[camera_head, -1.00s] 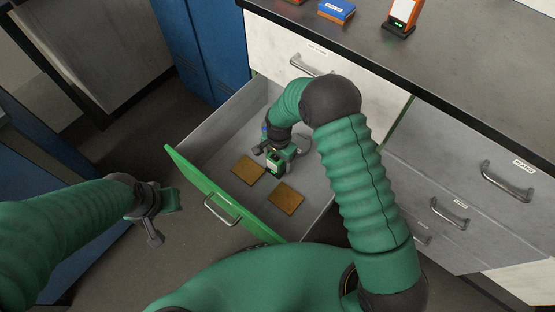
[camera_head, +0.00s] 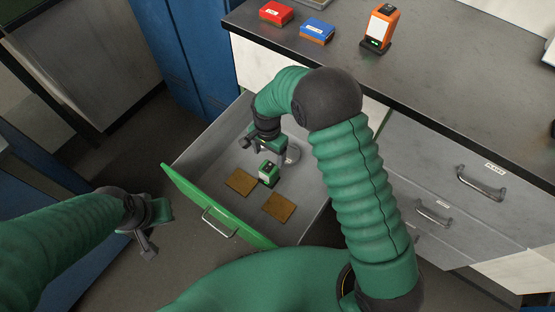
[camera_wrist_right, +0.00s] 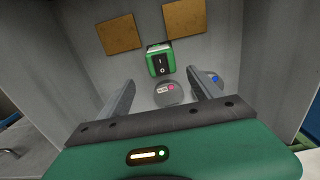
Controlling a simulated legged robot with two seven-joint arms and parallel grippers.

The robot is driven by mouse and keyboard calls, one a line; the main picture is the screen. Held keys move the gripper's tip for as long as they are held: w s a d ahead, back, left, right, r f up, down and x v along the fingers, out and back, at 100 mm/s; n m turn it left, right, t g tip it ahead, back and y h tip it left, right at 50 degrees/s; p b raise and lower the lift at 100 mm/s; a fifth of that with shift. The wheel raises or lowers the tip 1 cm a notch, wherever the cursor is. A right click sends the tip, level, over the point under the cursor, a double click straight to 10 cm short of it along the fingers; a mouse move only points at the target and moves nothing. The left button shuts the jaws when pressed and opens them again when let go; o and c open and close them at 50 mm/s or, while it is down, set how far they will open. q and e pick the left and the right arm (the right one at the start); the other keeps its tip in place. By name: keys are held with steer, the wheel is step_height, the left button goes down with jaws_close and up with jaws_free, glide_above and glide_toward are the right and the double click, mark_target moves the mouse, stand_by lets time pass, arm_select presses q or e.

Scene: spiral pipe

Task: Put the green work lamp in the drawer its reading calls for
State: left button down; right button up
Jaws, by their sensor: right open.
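The green work lamp (camera_head: 268,173) is a small green block with a dark top face. It stands on the floor of the open drawer with the green front (camera_head: 217,209). In the right wrist view the lamp (camera_wrist_right: 160,58) is just beyond my fingertips, apart from them. My right gripper (camera_head: 266,147) is open and empty, above and behind the lamp inside the drawer; its two fingers (camera_wrist_right: 160,92) show clear space between them. My left gripper (camera_head: 146,228) hangs at the left, outside the drawer; its jaw state is unclear.
Two brown pads (camera_head: 241,182) lie on the drawer floor, and a round grey disc (camera_wrist_right: 168,93) lies near the lamp. A red box (camera_head: 277,13), a blue box (camera_head: 317,31) and an orange device with a green light (camera_head: 380,27) stand on the counter. Grey drawers (camera_head: 450,190) at the right are shut.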

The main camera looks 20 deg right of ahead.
steer(key=s+d+r+n+t, duration=0.1)
steer(key=s+d+r+n, duration=0.3)
steer(key=s, duration=0.4)
steer(key=s+d+r+n+t, duration=0.1)
steer(key=s+d+r+n, duration=0.2)
steer(key=s+r+n, duration=0.3)
step_height(320, 180, up, 2)
steer(key=shift+s+d+t, duration=0.3)
steer(key=shift+s+d, duration=0.05)
steer(key=shift+s, duration=0.8)
